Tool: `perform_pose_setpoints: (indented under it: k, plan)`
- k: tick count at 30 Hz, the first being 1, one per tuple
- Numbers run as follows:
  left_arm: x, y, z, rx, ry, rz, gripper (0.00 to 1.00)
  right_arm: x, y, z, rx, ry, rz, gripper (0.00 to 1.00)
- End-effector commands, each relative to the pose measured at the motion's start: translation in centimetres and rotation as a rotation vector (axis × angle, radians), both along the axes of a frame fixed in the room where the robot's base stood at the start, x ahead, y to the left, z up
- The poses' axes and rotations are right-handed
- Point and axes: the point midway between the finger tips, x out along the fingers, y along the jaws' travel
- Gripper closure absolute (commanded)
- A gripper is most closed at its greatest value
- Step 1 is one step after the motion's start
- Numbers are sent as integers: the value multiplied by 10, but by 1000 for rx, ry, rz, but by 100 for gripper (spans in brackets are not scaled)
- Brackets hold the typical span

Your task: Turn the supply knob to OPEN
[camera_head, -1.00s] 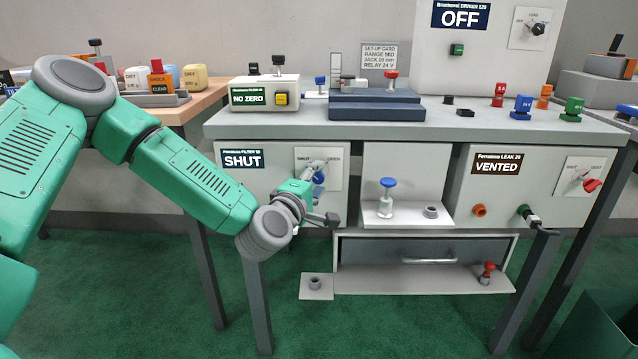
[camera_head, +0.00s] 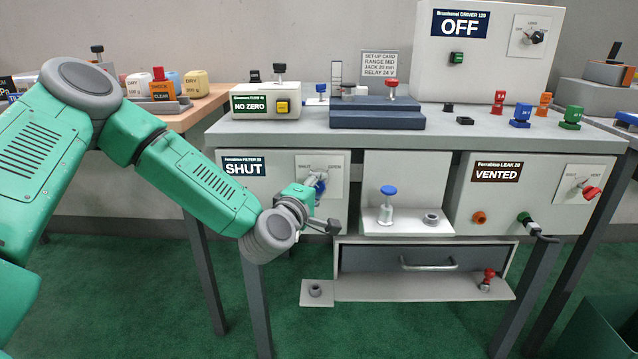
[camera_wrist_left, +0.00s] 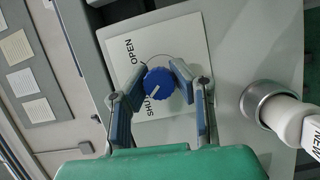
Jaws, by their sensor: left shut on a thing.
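The supply knob is blue and sits on a white plate marked SHUT and OPEN, on the front of the filter unit (camera_head: 232,195). In the left wrist view the knob (camera_wrist_left: 159,83) lies between the fingers of my left gripper (camera_wrist_left: 158,84), which is shut on it. Its white pointer line leans toward the SHUT side. In the head view my left gripper (camera_head: 316,183) partly covers the knob and plate. The unit's display (camera_head: 244,167) reads SHUT. My right gripper is not in view.
In the left wrist view a white cylinder (camera_wrist_left: 288,119) labelled NEW sits in a grey ring beside the plate. A shelf with a blue-topped plug (camera_head: 387,205) stands right of the filter unit. A drawer (camera_head: 400,258) is below. The vented leak unit (camera_head: 520,215) is further right.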

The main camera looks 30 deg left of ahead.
Motion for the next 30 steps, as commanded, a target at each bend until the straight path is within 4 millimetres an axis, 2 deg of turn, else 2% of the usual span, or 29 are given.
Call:
perform_pose_setpoints:
  k: [15, 30]
  plan:
    - [-3, -2, 1, 361, 237, -8, 100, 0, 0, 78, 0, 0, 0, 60]
    - [-4, -3, -2, 767, 487, -12, 100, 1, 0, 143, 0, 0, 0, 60]
